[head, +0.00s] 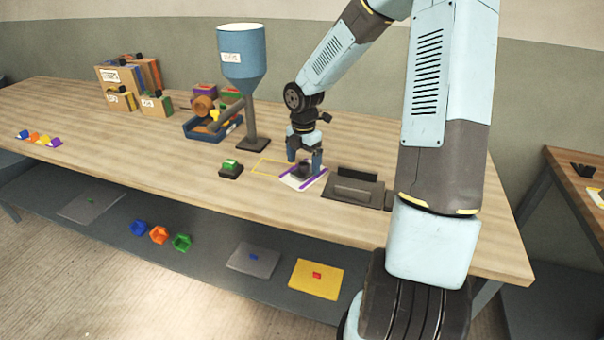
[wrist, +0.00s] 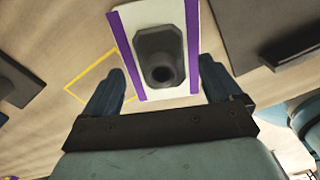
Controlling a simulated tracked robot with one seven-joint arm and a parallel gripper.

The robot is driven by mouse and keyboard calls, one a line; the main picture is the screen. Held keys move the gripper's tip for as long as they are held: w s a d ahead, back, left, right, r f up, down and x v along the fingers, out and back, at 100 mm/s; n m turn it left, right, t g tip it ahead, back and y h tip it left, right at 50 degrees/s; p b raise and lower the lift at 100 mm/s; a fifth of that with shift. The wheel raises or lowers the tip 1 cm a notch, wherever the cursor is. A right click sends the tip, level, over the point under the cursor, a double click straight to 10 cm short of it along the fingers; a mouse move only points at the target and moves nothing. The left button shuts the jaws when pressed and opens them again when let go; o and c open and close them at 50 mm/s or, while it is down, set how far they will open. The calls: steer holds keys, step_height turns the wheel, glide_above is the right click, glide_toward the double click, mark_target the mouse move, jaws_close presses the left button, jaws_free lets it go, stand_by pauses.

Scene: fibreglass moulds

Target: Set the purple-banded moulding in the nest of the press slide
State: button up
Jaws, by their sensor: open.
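The purple-banded moulding is a white plate (head: 294,184) with a purple strip along two sides, lying on the bench. A dark grey hollow block (head: 303,170) stands up from its middle. In the wrist view the white plate (wrist: 131,30) lies ahead, and the block (wrist: 160,45) shows a round dark opening. My gripper (head: 304,158) is open just above it, its blue fingers apart at either side; nothing is visibly gripped. A dark grey fixture (head: 355,188) with a raised bar, possibly the press slide, sits just right. I cannot make out its nest.
A yellow outline (head: 268,165) and a black box with a green button (head: 231,169) lie left of the moulding. A blue hopper (head: 242,60) on a post stands behind them, near a blue tray (head: 212,135). Cartons (head: 125,82) stand far left. The front left bench is mostly clear.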

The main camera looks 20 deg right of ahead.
steer(key=shift+f, duration=0.95)
jaws_close()
steer(key=shift+r, duration=0.1)
